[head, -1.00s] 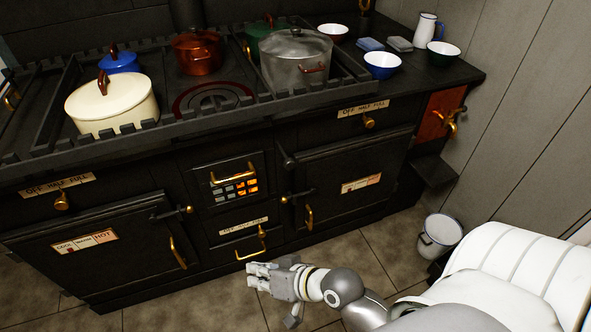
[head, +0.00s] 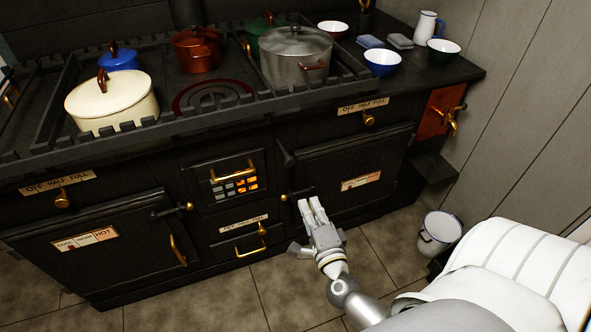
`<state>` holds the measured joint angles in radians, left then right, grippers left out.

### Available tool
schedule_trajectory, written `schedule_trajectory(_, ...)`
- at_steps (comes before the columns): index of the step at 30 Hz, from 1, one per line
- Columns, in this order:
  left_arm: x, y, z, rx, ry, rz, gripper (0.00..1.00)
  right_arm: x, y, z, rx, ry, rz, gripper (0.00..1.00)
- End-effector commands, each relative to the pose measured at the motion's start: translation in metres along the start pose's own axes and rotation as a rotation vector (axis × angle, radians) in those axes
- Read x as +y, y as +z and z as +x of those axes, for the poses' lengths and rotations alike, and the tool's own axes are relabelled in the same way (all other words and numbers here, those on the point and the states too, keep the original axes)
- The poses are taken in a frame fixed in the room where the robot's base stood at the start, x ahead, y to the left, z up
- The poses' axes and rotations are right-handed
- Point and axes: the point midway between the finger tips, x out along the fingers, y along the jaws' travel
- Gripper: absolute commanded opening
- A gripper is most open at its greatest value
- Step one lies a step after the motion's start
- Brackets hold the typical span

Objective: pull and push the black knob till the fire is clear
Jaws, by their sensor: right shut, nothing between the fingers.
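A black knob (head: 285,155) sticks out of the dark stove front, between the firebox and the right oven door. The firebox window (head: 236,187) glows orange on its right part, while its left squares look grey. My right gripper (head: 310,204) is shut and empty, pointing up at the lower left of the right oven door, below the black knob and apart from it. It hides the brass door handle there. My left gripper is not in view.
The right oven door (head: 355,170) has a brass-ended latch (head: 285,197). Pots, including a cream one (head: 110,100) and a grey one (head: 296,60), stand on the stove top. A white bucket (head: 438,232) stands on the floor at right.

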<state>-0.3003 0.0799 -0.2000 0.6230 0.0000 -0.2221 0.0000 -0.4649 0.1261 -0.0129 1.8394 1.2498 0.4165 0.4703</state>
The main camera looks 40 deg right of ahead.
Motion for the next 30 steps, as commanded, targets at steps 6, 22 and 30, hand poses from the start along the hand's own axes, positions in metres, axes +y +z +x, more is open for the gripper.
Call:
schedule_trajectory(6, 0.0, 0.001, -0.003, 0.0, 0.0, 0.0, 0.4, -0.001, -0.002, 0.019, 0.006, -0.002, 0.003, 0.0)
schedule_trajectory(22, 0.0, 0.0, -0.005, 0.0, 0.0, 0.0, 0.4, -0.001, -0.002, 0.111, 0.004, -0.003, 0.0, 0.0)
schedule_trajectory(30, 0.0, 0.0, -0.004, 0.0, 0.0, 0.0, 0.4, 0.0, -0.001, 0.136, 0.003, -0.001, 0.0, 0.0)
